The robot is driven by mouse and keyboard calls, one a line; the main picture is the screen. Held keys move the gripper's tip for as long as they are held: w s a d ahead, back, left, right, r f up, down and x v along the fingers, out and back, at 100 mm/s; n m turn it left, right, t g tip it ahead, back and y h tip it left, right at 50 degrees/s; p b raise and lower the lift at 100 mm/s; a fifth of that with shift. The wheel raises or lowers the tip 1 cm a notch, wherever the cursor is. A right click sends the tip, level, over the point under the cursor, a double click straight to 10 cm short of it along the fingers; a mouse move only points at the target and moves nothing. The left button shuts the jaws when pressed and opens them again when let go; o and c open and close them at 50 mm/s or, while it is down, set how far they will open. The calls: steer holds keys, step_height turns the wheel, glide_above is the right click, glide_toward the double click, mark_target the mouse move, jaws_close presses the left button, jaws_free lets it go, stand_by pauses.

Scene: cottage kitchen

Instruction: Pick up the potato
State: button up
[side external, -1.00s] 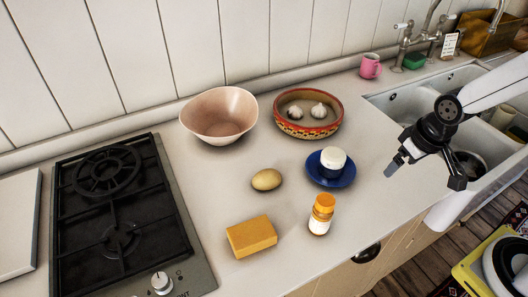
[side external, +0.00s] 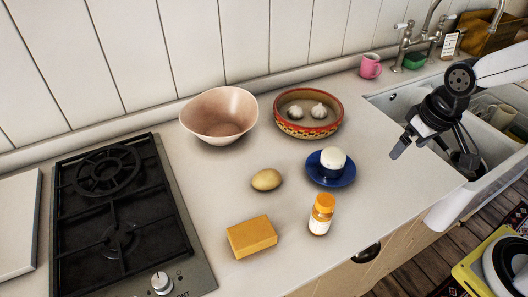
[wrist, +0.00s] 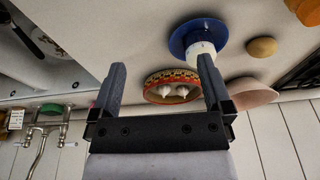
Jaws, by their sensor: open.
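The potato (side external: 266,180) is a small tan oval lying on the pale counter, left of the blue plate, in the side external view. It also shows in the wrist view (wrist: 262,47) at the upper right. My gripper (side external: 421,151) is open and empty, over the counter's right part near the sink, well to the right of the potato. In the wrist view its two fingers (wrist: 162,82) stand apart with nothing held between them.
A blue plate (side external: 345,181) with a white-topped container (side external: 333,158) stands between my gripper and the potato. Behind are a pink bowl (side external: 220,117) and a patterned bowl (side external: 290,126) with garlic. In front are an orange-capped bottle (side external: 321,214) and a yellow block (side external: 251,236). The stove (side external: 120,215) is left.

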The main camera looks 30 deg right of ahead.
steer(key=w+a+m+g+y, duration=0.6)
steer(key=w+a+m+y, duration=0.75)
steer(key=w, duration=0.55)
steer(key=m, duration=0.1)
glide_toward(267, 177)
steer(key=shift+w+a+f+h, duration=0.3)
steer(key=shift+w+a, duration=0.2)
steer(key=shift+a, duration=0.35)
steer(key=shift+f, duration=0.6)
steer(key=shift+x, duration=1.35)
steer(key=shift+x, duration=2.55)
steer(key=shift+s, duration=0.15)
steer(key=shift+c, duration=0.2)
